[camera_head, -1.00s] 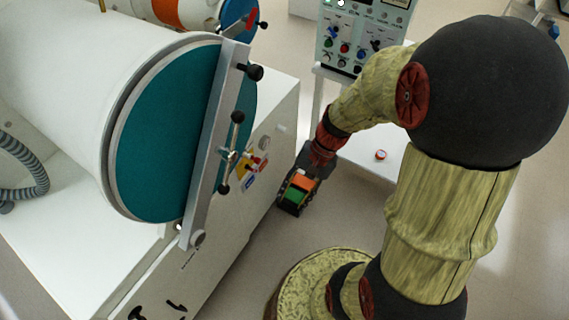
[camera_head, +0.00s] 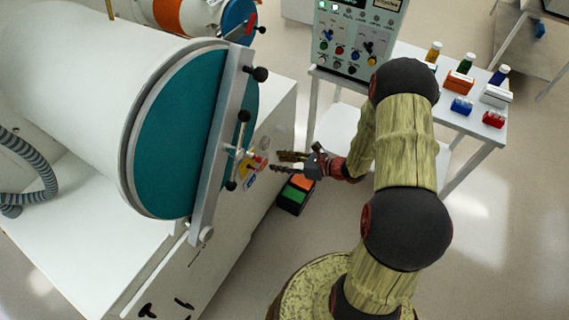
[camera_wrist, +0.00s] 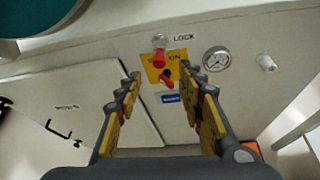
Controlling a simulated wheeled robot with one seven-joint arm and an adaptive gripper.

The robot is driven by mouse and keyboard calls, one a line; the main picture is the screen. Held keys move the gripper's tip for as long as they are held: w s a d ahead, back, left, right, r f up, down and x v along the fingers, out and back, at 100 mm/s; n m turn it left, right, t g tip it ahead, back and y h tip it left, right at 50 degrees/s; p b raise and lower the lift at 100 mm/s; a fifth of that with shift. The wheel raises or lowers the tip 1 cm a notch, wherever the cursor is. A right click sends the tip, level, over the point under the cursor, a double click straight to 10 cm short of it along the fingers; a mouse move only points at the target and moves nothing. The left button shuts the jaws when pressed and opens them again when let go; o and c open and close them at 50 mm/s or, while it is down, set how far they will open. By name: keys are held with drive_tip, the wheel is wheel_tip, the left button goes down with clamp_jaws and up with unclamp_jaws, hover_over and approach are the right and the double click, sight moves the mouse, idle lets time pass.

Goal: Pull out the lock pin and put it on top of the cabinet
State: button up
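The lock pin (camera_wrist: 159,55), red with a pale metal end, sticks out of the white cabinet's front panel beside the "LOCK" label in the wrist view. In the head view it is too small to tell apart clearly from the other red part there. The cabinet (camera_head: 62,235) has a flat white top that carries the large white cylinder with the teal door. My gripper (camera_head: 278,162) is open and empty, pointing at the panel from the right. In the wrist view its fingertips (camera_wrist: 160,72) are spread on either side of the pin area, apart from the pin.
A gauge (camera_wrist: 216,59) and a white knob (camera_wrist: 267,63) are to the right. The door's bar and handle (camera_head: 239,150) jut out near my gripper. Bare cabinet top shows front left.

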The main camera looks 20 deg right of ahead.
sight(261, 160)
drive_tip(key=b+x, duration=0.1)
drive_tip(key=x, duration=0.5)
drive_tip(key=shift+w+a+f, duration=0.1)
drive_tip(key=shift+a+f, duration=0.05)
drive_tip(key=shift+a, duration=0.05)
drive_tip(key=shift+c, duration=0.6)
drive_tip(key=c, duration=0.7)
clamp_jaws()
drive_tip(key=shift+c, duration=0.8)
unclamp_jaws()
clamp_jaws()
